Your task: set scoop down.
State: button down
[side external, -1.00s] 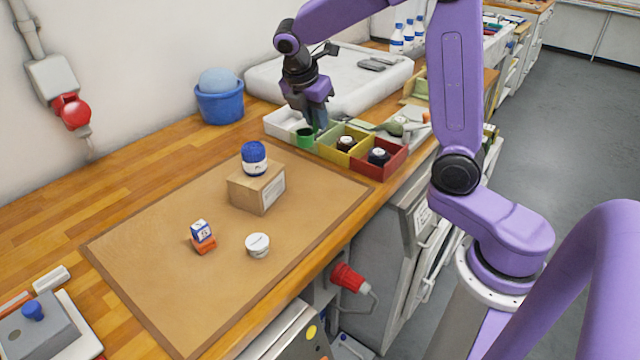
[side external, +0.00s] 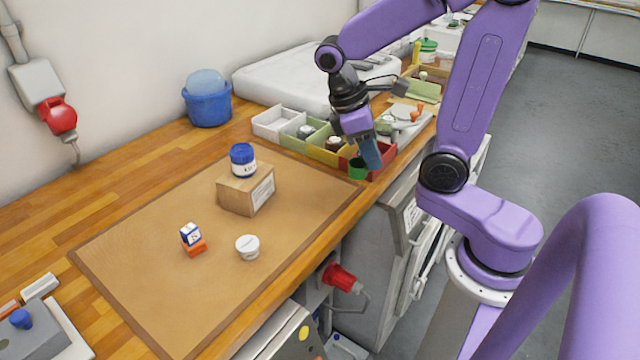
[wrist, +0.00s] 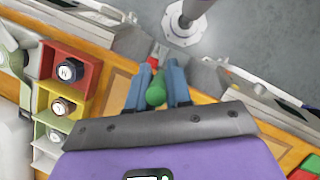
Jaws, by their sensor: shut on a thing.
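The scoop, seen as a small green cup (side external: 358,168), is at the tips of my gripper (side external: 369,154). In the wrist view the green piece (wrist: 156,92) sits between the two blue fingers of my gripper (wrist: 158,88), which are shut on it. The scoop is beside the red bin (side external: 384,156), near the front edge of the bench. I cannot tell whether its bottom touches anything. The brown mat (side external: 150,265) lies to its left, with a cardboard box (side external: 240,194) carrying a blue-lidded jar (side external: 243,160).
White (side external: 268,123), green (side external: 290,141) and yellow (side external: 322,156) bins run in a row beside the red one. A white tub (side external: 247,247) and a small blue-and-white box on an orange block (side external: 192,240) stand on the mat. The mat's right end is clear.

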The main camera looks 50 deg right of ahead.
jog(key=w+f, duration=0.3)
jog(key=w, duration=0.1)
jog(key=w+f, duration=0.3)
jog(key=w, duration=0.1)
jog(key=w+d+f, duration=0.1)
jog(key=w+f, duration=0.2)
jog(key=shift+w, duration=0.4)
jog(key=shift+f, duration=1.5)
jog(key=shift+f, duration=0.2)
jog(key=c, duration=1)
grip_release()
jog(key=shift+c, duration=0.2)
jog(key=shift+r, duration=0.1)
jog(key=v, duration=1.2)
jog(key=shift+r, duration=0.2)
